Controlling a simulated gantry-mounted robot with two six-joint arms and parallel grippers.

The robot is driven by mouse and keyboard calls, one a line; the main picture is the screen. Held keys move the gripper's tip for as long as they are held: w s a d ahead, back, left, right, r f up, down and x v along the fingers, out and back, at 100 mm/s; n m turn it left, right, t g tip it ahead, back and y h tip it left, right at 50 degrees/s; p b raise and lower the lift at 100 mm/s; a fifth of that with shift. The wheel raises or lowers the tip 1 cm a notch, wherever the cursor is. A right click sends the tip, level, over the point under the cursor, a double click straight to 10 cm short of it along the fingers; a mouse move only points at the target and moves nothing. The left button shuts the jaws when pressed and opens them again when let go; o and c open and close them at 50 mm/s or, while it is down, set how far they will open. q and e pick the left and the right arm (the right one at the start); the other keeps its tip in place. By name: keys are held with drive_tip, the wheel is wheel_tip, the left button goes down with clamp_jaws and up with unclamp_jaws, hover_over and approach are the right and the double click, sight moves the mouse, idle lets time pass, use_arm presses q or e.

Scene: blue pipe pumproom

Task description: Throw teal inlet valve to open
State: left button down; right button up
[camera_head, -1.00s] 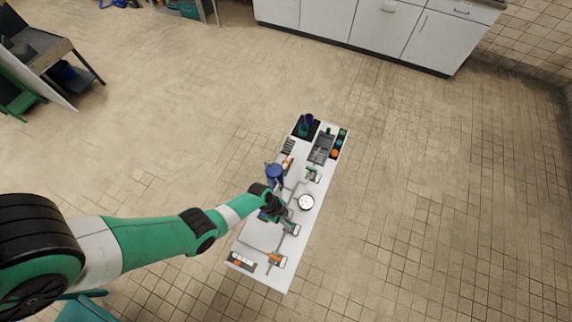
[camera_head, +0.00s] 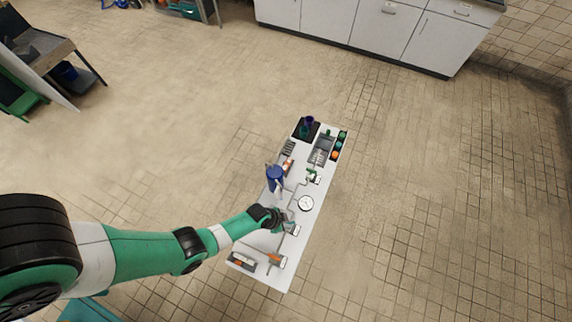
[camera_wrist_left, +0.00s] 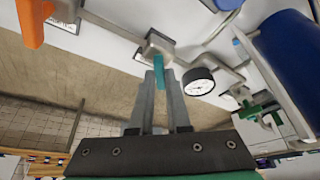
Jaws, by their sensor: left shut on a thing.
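The teal valve handle (camera_wrist_left: 158,69) stands out from a grey valve body (camera_wrist_left: 155,46) in the left wrist view. My left gripper (camera_wrist_left: 160,80) is shut on this handle, with its two grey fingers on either side of it. In the head view my left gripper (camera_head: 287,222) is over the near half of the white bench panel (camera_head: 262,240) and largely hides the teal valve there. How far the handle is turned is hard to tell. My right gripper is not in view.
A round gauge (camera_head: 306,204) is close beside the gripper. An orange-handled valve (camera_head: 274,258) sits nearer the panel's front end. A green-handled valve (camera_head: 312,174) and a blue tank (camera_head: 275,176) are farther back. Tiled floor around the bench is clear.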

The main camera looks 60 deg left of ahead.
use_arm(q)
drive_tip(key=n+y, duration=0.1)
drive_tip(key=n, duration=0.1)
drive_tip(key=shift+d+n, duration=0.15)
drive_tip(key=shift+n, duration=0.25)
drive_tip(key=shift+d+n+y, duration=0.1)
drive_tip(key=shift+n+y, duration=0.3)
drive_tip(key=shift+n, duration=0.4)
drive_tip(key=n+y+b, duration=0.1)
drive_tip(key=n, duration=0.2)
drive_tip(key=shift+d+f+n+b, duration=0.1)
drive_tip(key=shift+f+n+b, duration=0.05)
drive_tip(key=shift+n+b, duration=0.15)
drive_tip(key=shift+w+n+g+y+b, duration=0.1)
drive_tip(key=shift+n+g+y+b, duration=0.35)
drive_tip(key=shift+n, duration=0.75)
drive_tip(key=c, duration=0.9)
unclamp_jaws()
